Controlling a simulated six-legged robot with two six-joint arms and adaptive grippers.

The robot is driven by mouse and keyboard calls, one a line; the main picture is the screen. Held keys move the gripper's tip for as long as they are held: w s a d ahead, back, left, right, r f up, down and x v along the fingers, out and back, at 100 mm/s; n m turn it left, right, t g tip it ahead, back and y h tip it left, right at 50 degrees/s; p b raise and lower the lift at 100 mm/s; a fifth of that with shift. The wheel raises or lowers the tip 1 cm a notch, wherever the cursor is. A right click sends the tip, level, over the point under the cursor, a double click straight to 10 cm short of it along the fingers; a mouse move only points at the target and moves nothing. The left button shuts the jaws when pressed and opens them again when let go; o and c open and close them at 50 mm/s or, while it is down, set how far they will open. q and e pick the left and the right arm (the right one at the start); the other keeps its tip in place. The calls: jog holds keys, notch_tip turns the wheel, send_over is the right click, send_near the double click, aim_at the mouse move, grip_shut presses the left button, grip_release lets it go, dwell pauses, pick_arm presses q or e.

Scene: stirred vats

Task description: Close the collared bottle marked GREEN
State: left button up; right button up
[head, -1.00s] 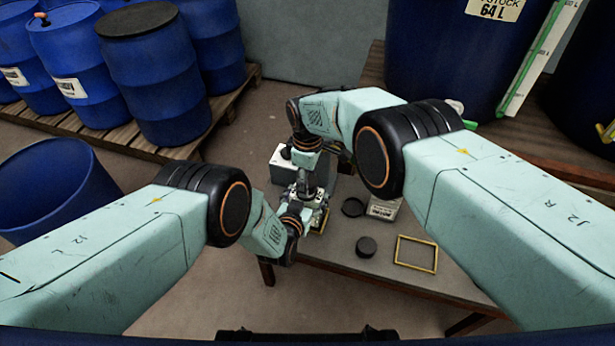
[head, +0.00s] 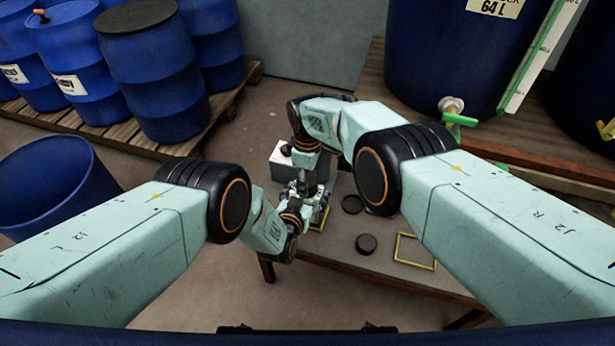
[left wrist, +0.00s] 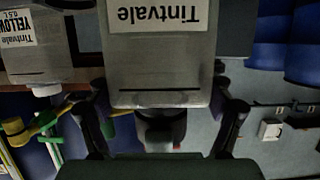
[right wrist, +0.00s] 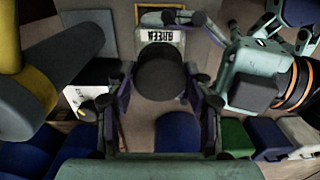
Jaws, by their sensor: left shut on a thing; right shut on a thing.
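The GREEN bottle (right wrist: 172,38) stands between my grippers, its label readable in the right wrist view. In the left wrist view the same pale bottle (left wrist: 160,75) appears upside down with a Tintvale label. My left gripper (left wrist: 160,92) is shut on its body, one finger at each side. My right gripper (right wrist: 160,80) is shut on a round black cap (right wrist: 160,70) over the bottle's top. I cannot tell whether the cap touches the neck. In the head view my left gripper (head: 298,208) and right gripper (head: 307,184) are close together and largely hide the bottle.
A white box (head: 287,166) stands behind my grippers. A YELLOW bottle (left wrist: 22,55) shows in the left wrist view. A blue vat (head: 460,60) with a tap (head: 452,107) stands at the back.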

jog(key=shift+f, duration=0.1)
jog(key=o, duration=0.9)
jog(key=shift+w+a+r, duration=0.1)
jog(key=shift+r, duration=1.6)
notch_tip(320, 180, up, 9)
jog(key=shift+f, duration=0.2)
